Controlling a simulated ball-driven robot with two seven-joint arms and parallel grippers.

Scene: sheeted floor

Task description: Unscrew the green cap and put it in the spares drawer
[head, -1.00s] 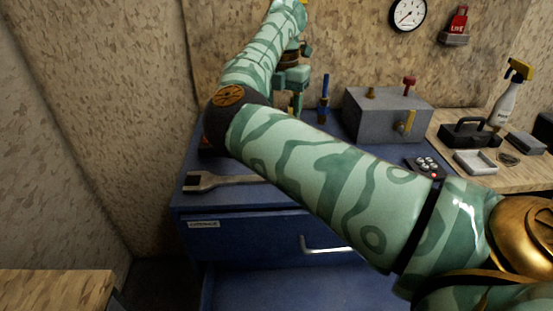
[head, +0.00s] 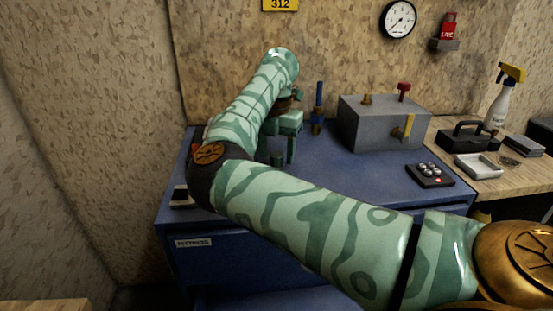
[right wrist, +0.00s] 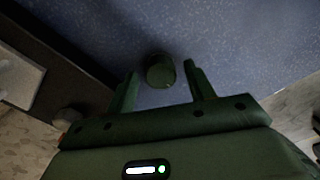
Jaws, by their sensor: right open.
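The green cap (head: 277,158) is a small dark green cylinder on the blue cabinet top, left of the blue upright fitting. In the right wrist view the cap (right wrist: 160,71) shows as a round end between the fingertips, with a gap on each side. My right gripper (head: 280,148) is open, over and around the cap from above; my arm hides part of it in the head view. A drawer front labelled FITTINGS (head: 193,243) shows at the cabinet's left. I see no spares label; my arm covers much of the front. My left gripper is not in view.
A blue upright fitting (head: 318,105) and a grey block with coloured valves (head: 383,122) stand right of the cap. A black pad with silver knobs (head: 430,174) lies near the right edge. The wooden bench holds a white tray (head: 478,166), black caddy and spray bottle (head: 500,104).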

